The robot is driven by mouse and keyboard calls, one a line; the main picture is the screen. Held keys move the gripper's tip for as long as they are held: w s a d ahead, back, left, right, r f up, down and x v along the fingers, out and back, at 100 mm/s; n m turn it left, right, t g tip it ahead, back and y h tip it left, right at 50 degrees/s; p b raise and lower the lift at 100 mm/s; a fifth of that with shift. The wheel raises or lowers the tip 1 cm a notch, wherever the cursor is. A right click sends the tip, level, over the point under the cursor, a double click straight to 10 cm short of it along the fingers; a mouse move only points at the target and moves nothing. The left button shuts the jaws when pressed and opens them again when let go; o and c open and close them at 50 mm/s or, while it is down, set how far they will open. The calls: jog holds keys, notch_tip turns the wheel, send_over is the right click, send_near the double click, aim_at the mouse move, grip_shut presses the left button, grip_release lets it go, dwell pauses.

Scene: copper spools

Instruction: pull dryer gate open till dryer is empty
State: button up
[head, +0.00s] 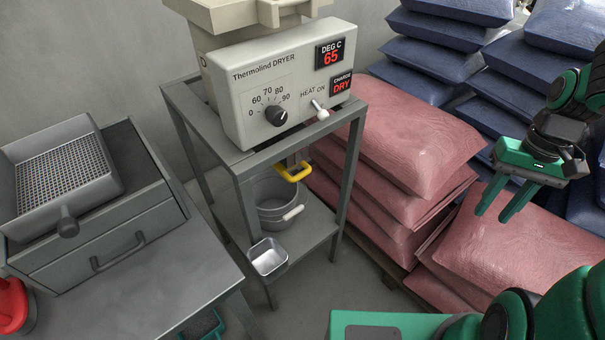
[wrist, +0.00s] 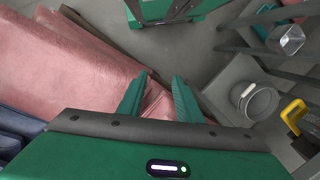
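The dryer (head: 285,80) is a cream box on a grey stand, with its display reading 65 DEG C and a lit DRY sign. The gate's yellow handle (head: 293,171) sits under the dryer and also shows at the right edge of the wrist view (wrist: 293,114). A grey bucket (head: 277,200) with a pale grip stands on the lower shelf below it; the visible part of its inside looks empty. My gripper (head: 496,205) is open and empty, well to the right of the handle, above the pink sacks. The dryer's inside is hidden.
Pink sacks (head: 410,140) and blue sacks (head: 440,60) are piled to the right of the stand (head: 345,170). A small metal scoop (head: 268,258) is at the shelf's front. A bench (head: 160,290) with a mesh tray (head: 62,172) is at left. Some bare floor shows before the stand.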

jog(key=w+a+f+n+g+y, duration=0.1)
jog(key=w+a+f+n+y, duration=0.15)
jog(key=w+a+f, duration=0.55)
jog(key=m+t+y, duration=0.1)
jog(key=t+y, duration=0.1)
jog(key=y, duration=1.1)
send_near(302, 175)
jog(key=a, duration=0.3)
jog(key=a+f, duration=0.1)
jog(key=a, duration=0.2)
jog(key=w+a+f, duration=0.1)
jog(key=a, duration=0.3)
jog(key=shift+s+f, duration=0.1)
grip_shut()
